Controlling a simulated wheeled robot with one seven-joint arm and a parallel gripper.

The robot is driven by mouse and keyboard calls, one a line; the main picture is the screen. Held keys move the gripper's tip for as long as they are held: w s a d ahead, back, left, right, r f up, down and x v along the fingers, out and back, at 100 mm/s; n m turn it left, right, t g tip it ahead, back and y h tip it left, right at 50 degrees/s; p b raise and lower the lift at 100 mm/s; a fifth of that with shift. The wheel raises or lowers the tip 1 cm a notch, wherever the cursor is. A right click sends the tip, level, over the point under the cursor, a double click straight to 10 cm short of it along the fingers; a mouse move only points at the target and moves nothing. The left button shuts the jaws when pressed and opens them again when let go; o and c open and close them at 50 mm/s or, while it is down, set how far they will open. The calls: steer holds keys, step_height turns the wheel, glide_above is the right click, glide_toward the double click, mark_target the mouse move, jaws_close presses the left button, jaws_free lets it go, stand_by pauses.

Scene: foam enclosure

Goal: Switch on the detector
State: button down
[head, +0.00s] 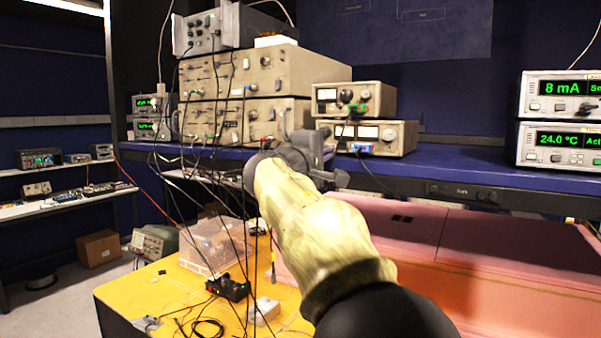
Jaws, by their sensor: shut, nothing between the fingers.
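No label that I can read marks one unit as the detector. Two large beige instrument units (270,72) are stacked on the blue shelf, with knobs, switches and many cables on their fronts. A smaller grey unit (203,33) sits on top of them. To their right, two small beige units with dials (375,98) are stacked. My gripper (329,160) is shut and empty. In the picture it lies over the lower right of the large stack and the left end of the lower small unit. I cannot tell whether it touches anything. My arm hides part of the shelf edge.
Two units with green displays (558,140) stand at the right, reading 8 mA and 24.0 °C. Loose cables hang before the blue shelf (450,165). Below are a yellow table (150,290) with a clear box (212,245), and pink foam blocks (480,250).

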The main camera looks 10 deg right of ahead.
steer(key=b+v, duration=0.4)
steer(key=v, duration=0.6)
steer(key=shift+s, duration=0.45)
steer(key=shift+w+a+f, duration=0.1)
step_height(320, 180, down, 29)
steer(key=d+g+y, duration=0.2)
steer(key=g+y, duration=0.3)
steer(key=y, duration=0.2)
steer(key=s+a+f+m+g+y+p, duration=0.1)
steer(key=s+f+m+g+y, duration=0.5)
steer(key=s+f, duration=1.4)
step_height(320, 180, down, 4)
steer(key=m, duration=0.3)
steer(key=shift+s+a, duration=0.2)
